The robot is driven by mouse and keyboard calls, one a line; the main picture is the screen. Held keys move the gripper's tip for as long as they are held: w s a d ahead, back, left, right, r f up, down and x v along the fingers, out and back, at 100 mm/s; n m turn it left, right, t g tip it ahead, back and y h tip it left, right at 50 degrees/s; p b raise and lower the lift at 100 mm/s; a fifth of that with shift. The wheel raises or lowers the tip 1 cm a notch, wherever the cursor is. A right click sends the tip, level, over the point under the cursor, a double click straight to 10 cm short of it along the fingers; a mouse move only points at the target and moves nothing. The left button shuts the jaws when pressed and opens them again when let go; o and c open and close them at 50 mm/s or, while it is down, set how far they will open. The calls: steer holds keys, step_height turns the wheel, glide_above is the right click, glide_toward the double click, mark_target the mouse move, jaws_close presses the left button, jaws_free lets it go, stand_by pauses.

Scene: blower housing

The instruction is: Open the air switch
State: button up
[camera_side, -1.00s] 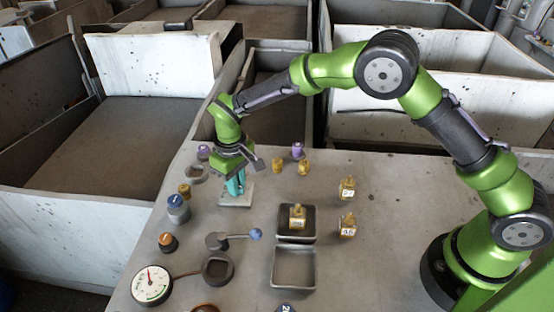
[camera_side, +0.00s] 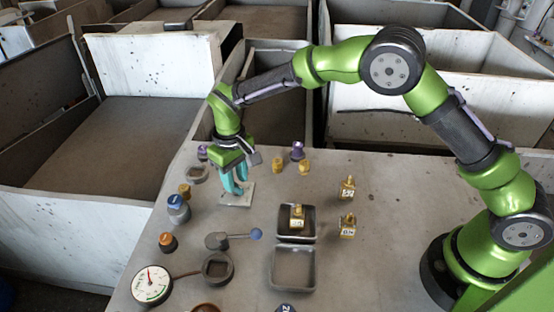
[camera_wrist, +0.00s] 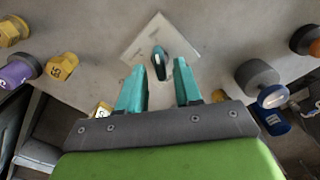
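A small dark teal switch knob with a pale mark (camera_wrist: 161,62), which looks like the air switch, stands on a square pale plate (camera_wrist: 148,40) in the wrist view. The plate also shows under my gripper in the side view (camera_side: 241,199). My gripper (camera_wrist: 160,75) has two teal fingers spread apart, with the knob in line with the gap just past their tips. In the side view my gripper (camera_side: 234,190) is over the plate, and its fingers hide most of the knob. I see no contact between fingers and knob.
Brass fittings (camera_side: 347,187) and purple-topped parts (camera_side: 298,150) stand around the plate. An empty tray (camera_side: 293,268) lies front centre. The table's right side is mostly clear.

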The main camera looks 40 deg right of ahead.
mark_target(236, 184)
steer(key=shift+r, duration=2)
